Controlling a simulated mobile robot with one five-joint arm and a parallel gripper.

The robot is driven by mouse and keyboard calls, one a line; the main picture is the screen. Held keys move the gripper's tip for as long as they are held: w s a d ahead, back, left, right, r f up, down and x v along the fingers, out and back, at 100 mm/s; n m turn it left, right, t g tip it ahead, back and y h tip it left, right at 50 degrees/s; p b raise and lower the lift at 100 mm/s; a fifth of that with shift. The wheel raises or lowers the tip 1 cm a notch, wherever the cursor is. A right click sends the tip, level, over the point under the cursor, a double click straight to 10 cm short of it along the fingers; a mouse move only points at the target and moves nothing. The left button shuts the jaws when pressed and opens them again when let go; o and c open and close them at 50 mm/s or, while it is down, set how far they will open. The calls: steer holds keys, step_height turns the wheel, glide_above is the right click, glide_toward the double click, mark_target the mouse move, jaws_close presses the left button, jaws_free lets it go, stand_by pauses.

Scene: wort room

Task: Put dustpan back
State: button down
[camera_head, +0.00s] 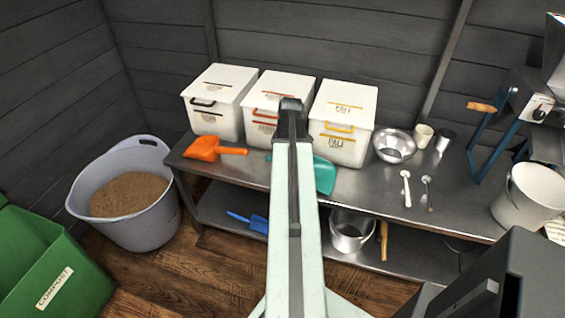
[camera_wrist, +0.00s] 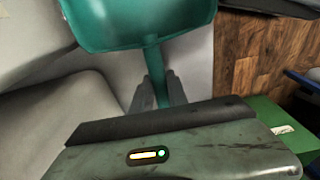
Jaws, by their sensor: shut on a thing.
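The teal dustpan (camera_wrist: 140,22), a scoop-shaped pan with a straight handle, is at the top of the wrist view. My gripper (camera_wrist: 158,88) is shut on its handle, with a finger on each side. In the head view the teal pan (camera_head: 324,176) shows right of my arm, in front of the white bins and over the steel table. My arm hides its middle and my fingers there. Whether it touches the table cannot be told.
An orange scoop (camera_head: 203,148) lies on the steel table (camera_head: 375,195), left. White lidded bins (camera_head: 345,110) stand behind. A metal bowl (camera_head: 394,146) and spoons are to the right. A blue scoop (camera_head: 258,223) is on the lower shelf. A grain tub (camera_head: 140,235) stands left.

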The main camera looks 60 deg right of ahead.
steer(key=c, duration=1.2)
jaws_free()
steer(key=r+p, duration=0.5)
steer(key=s+r+p, duration=0.1)
steer(key=r+p, duration=0.2)
steer(key=shift+d+r, duration=0.1)
steer(key=shift+d, duration=0.05)
steer(key=shift+f, duration=0.2)
